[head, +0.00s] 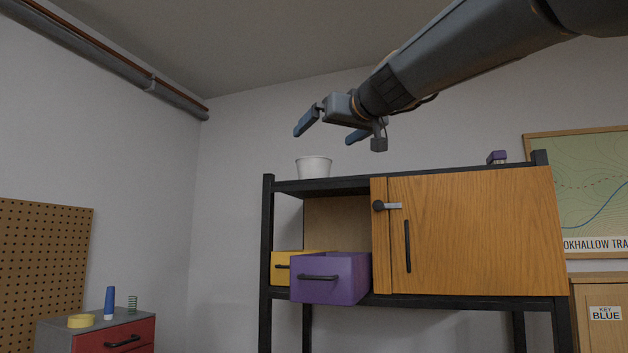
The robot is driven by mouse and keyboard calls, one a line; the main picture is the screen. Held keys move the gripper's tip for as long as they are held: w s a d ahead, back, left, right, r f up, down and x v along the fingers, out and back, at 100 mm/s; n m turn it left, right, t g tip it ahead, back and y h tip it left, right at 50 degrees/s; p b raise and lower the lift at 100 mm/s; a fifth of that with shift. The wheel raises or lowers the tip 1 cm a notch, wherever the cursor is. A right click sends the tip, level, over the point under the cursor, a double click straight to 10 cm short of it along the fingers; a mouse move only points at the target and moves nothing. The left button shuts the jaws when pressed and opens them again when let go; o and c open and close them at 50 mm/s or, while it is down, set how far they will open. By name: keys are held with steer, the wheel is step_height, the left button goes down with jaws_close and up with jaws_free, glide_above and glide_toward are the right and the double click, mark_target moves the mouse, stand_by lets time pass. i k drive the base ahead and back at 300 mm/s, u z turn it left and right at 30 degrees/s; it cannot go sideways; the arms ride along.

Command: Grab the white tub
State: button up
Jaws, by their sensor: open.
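The white tub (314,168) stands upright on the top of the black shelf unit (340,186), near its left end. My gripper (328,134) reaches in from the upper right. It is open, with two bluish fingers spread apart and nothing between them. In the head view the fingers are above the tub in the picture, clear of its rim. How far in front of or behind the tub they are, I cannot tell.
A purple object (496,157) lies on the shelf top at the right. Below are a purple drawer (330,278), a yellow drawer (285,266) and a wooden door (477,232). A cabinet with a red drawer (115,337) stands lower left, carrying small items.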

mark_target(308, 167)
steer(key=i, duration=1)
